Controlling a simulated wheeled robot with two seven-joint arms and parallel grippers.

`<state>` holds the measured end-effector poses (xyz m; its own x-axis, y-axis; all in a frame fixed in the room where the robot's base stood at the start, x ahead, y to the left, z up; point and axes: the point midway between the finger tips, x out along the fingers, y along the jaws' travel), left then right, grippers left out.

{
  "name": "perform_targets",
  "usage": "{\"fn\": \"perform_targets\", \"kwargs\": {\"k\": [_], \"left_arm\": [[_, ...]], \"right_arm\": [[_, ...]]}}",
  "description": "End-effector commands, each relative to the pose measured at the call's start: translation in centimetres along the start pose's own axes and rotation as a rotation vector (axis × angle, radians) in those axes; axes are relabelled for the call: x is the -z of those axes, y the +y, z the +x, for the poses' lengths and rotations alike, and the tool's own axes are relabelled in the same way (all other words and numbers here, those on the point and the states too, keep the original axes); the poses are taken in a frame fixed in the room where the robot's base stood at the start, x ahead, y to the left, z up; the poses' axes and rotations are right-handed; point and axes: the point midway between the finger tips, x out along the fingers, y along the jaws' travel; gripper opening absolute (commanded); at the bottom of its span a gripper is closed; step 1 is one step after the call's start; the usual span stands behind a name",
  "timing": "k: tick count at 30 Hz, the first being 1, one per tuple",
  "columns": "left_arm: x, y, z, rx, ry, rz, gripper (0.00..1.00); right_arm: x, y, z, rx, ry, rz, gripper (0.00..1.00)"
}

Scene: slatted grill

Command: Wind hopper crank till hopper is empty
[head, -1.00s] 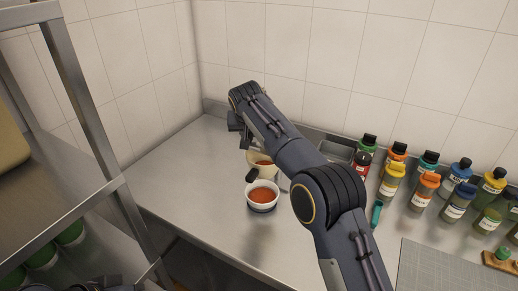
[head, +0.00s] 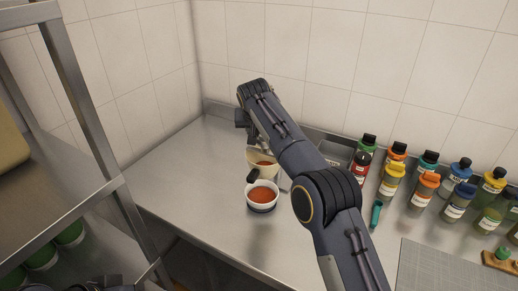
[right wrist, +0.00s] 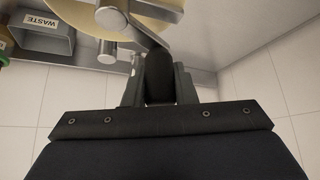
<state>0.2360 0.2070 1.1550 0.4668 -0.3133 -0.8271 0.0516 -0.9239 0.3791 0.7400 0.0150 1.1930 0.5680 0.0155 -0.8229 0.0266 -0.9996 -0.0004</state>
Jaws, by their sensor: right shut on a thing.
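The cream hopper (head: 254,157) stands on the steel counter, partly hidden by my right arm; reddish-orange stuff shows in it. In the right wrist view, its pale round body (right wrist: 180,10) is at the top, with a metal crank arm (right wrist: 140,25) and a dark crank handle (right wrist: 160,75). My right gripper (right wrist: 160,88) is shut on that handle. In the head view the wrist hides most of the grip. A white bowl (head: 249,196) of orange-red stuff sits in front of the hopper.
Several colored-cap bottles (head: 428,187) stand at the right, near a grey mat (head: 440,270). A bin marked WASTE (right wrist: 45,35) shows in the right wrist view. A metal rack (head: 95,140) stands at the left. The counter left of the bowl is clear.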

Motion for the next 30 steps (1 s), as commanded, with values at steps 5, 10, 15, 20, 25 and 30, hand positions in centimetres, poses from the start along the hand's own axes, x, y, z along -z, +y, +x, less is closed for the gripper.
{"fn": "perform_targets", "kwargs": {"k": [5,10,15,20,25,30], "left_arm": [[0.0,0.0,0.0,0.0,0.0,0.0,0.45],[0.0,0.0,0.0,0.0,0.0,0.0,0.45],[0.0,0.0,0.0,0.0,0.0,0.0,0.45],[0.0,0.0,0.1,0.0,0.0,0.0,0.45],[0.0,0.0,0.0,0.0,0.0,0.0,0.45],[-0.1,-0.1,0.1,0.0,0.0,0.0,0.45]], "right_arm": [[-0.3,0.6,0.5,-0.01,-0.016,0.0,0.01],[-0.1,1.4,0.8,-0.01,-0.017,-0.001,0.01],[-0.1,1.6,0.8,-0.009,-0.019,-0.001,0.0],[0.1,2.5,0.9,-0.007,-0.02,-0.001,0.01],[0.1,2.4,1.0,-0.005,-0.02,-0.002,0.01],[0.0,2.6,1.0,-0.004,-0.021,-0.002,0.0]]}}
